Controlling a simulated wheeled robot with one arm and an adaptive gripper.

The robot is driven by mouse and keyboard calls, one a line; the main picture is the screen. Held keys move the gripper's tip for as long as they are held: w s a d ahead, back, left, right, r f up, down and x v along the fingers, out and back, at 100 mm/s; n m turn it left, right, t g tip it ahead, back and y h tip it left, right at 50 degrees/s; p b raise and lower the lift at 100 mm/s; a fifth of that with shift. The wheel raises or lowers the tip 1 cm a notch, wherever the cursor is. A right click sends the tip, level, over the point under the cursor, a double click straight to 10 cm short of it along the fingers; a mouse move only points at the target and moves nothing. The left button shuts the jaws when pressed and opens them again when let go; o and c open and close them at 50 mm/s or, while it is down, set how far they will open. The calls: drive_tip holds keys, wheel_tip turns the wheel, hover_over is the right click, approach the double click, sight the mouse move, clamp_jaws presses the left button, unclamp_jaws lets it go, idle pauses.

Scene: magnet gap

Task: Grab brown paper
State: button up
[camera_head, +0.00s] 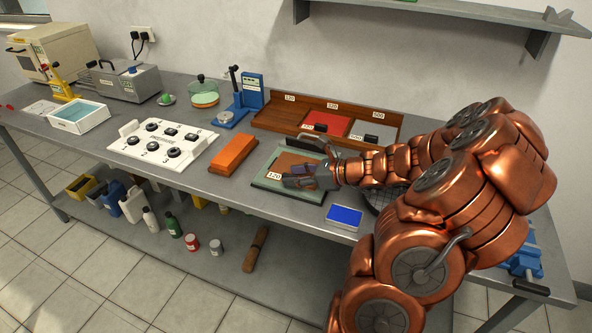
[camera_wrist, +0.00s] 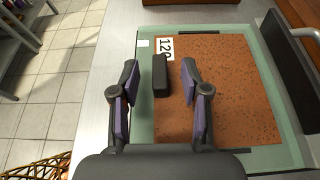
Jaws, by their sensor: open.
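The brown paper (camera_head: 287,162) lies on a pale green plate (camera_head: 262,183) on the bench. It also shows in the wrist view (camera_wrist: 235,100), with a white label reading 120 at its far left corner and dark speckles. A small black block (camera_wrist: 160,76) shows at the paper's left edge, between my fingers in the picture. My gripper (camera_wrist: 158,70) is open, with one finger on each side of the block and apart from it. In the head view my gripper (camera_head: 305,165) is over the plate and partly hides the paper.
A wooden rack (camera_head: 270,117) behind holds a red sheet (camera_head: 335,124) and a grey sheet (camera_head: 382,131), each with a black block. An orange block (camera_head: 233,155), a white panel with knobs (camera_head: 160,144) and a blue-topped box (camera_head: 344,217) stand nearby. Bare bench shows at the front.

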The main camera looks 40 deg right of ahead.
drive_tip(key=shift+x, duration=0.9)
drive_tip(key=shift+r, duration=0.1)
drive_tip(key=shift+c, duration=0.2)
clamp_jaws()
